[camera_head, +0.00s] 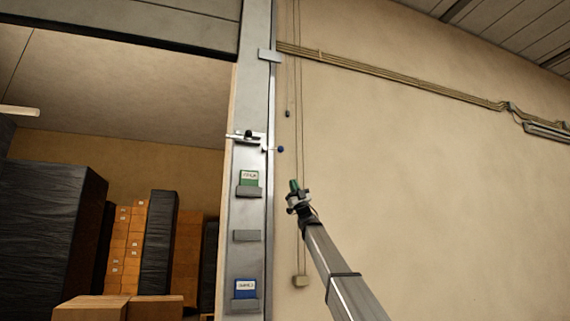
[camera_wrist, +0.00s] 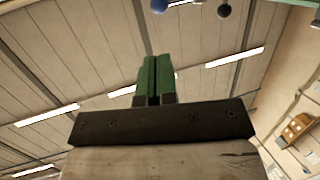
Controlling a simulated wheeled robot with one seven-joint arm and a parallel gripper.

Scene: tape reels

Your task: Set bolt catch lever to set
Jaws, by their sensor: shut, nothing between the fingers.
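A bolt assembly (camera_head: 246,136) with a metal bar and a black knob sits on the grey door post. Just right of and below it, a small lever with a blue ball end (camera_head: 280,149) sticks out to the right; I take it for the catch lever. A blue ball also shows at the top edge of the wrist view (camera_wrist: 159,5). My gripper (camera_head: 294,185) is below and slightly right of the blue ball, apart from it, pointing up. Its green fingers (camera_wrist: 151,78) are together with nothing between them. The lever's setting marks are too small to read.
A green card (camera_head: 249,177) and a blue card (camera_head: 245,285) sit in holders on the post (camera_head: 247,215). Thin cords hang right of the post, with a dark weight (camera_head: 287,113). Left is an opening with stacked boxes (camera_head: 132,245). The wall at right is mostly clear.

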